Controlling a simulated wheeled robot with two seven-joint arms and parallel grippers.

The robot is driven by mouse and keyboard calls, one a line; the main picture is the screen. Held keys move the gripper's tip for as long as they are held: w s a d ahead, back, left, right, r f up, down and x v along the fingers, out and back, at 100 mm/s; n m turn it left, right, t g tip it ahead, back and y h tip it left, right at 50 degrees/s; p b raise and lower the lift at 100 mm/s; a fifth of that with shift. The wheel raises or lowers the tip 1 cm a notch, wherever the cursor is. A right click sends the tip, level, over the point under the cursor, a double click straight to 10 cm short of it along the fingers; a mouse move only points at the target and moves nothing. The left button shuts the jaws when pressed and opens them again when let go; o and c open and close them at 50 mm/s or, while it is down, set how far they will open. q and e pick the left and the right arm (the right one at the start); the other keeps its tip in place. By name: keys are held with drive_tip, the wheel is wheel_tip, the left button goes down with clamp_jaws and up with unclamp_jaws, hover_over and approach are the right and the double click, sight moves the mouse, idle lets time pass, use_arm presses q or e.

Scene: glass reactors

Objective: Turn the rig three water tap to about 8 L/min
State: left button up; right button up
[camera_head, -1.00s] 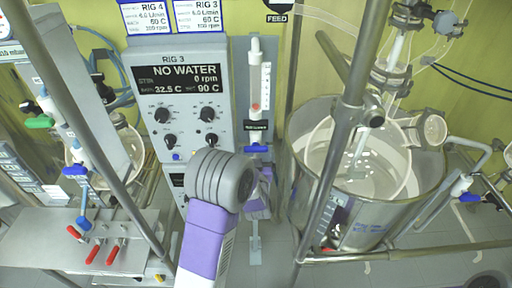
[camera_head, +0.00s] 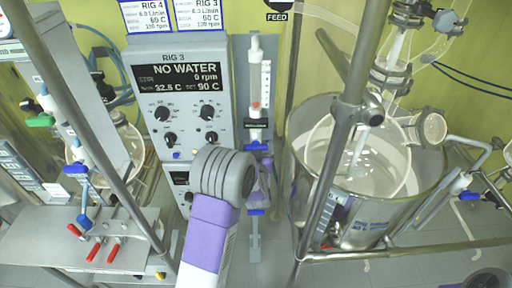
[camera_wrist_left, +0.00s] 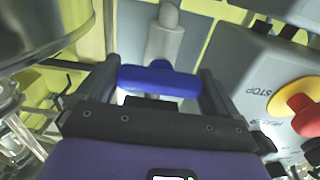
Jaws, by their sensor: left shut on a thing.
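The rig three panel (camera_head: 180,95) reads "NO WATER", 0 rpm, 32.5 C, set 90 C. Right of it stands the upright flow meter (camera_head: 256,85), with a red float low in its tube; its scale is too small to read. The blue water tap (camera_head: 257,146) is just below the meter. My left gripper (camera_head: 258,153) is at this tap, partly hidden behind my own grey wrist. In the left wrist view the blue tap handle (camera_wrist_left: 158,81) lies crosswise between the two fingers (camera_wrist_left: 160,90), which are shut on it. My right gripper is not in view.
A large steel vessel (camera_head: 425,195) with glassware stands at the right, behind a metal frame post (camera_head: 325,185). At the left are a bench with red-handled valves (camera_head: 95,250) and another blue tap (camera_head: 76,169). A red stop button (camera_wrist_left: 305,108) shows in the left wrist view.

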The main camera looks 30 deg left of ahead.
use_arm(q)
drive_tip(key=n+b, duration=0.3)
drive_tip(key=b, duration=0.2)
drive_tip(key=n+b, duration=0.4)
drive_tip(key=b, duration=0.2)
drive_tip(key=n+b, duration=0.4)
drive_tip(key=b, duration=0.2)
drive_tip(key=shift+s+f, duration=0.1)
drive_tip(key=shift+f, duration=0.2)
drive_tip(key=shift+r+n+b, duration=0.15)
drive_tip(key=shift+n+b, duration=1.35)
drive_tip(key=shift+n, duration=0.1)
drive_tip(key=o, duration=0.7)
drive_tip(key=v, duration=0.7)
drive_tip(key=shift+s+d+p, duration=0.15)
drive_tip(key=shift+s+p, duration=0.05)
drive_tip(key=shift+p, duration=0.2)
